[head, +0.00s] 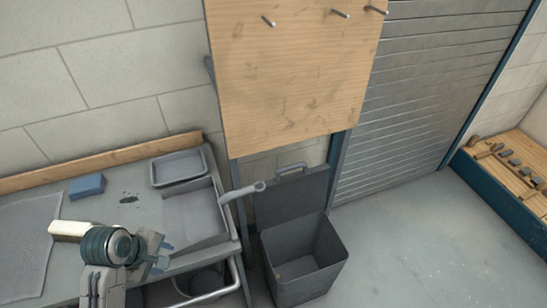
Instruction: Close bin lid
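A dark grey bin (304,272) stands on the floor beside the workbench, at the lower middle of the head view. Its lid (292,196) is open, tilted up at the back of the bin, with a light grey handle (291,169) on its upper edge. The bin's inside is visible and looks empty, apart from a small pale mark. My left gripper (166,255) is over the workbench, left of the bin and well apart from the lid. Its fingers look spread, with nothing between them. My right gripper is not in view.
The workbench (122,207) holds a blue block (87,186), a grey tray (179,168) and a mat (26,245). A light grey tool-like piece (242,191) juts from its right edge towards the lid. A wooden pegboard (293,75) hangs above. Floor right of the bin is clear.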

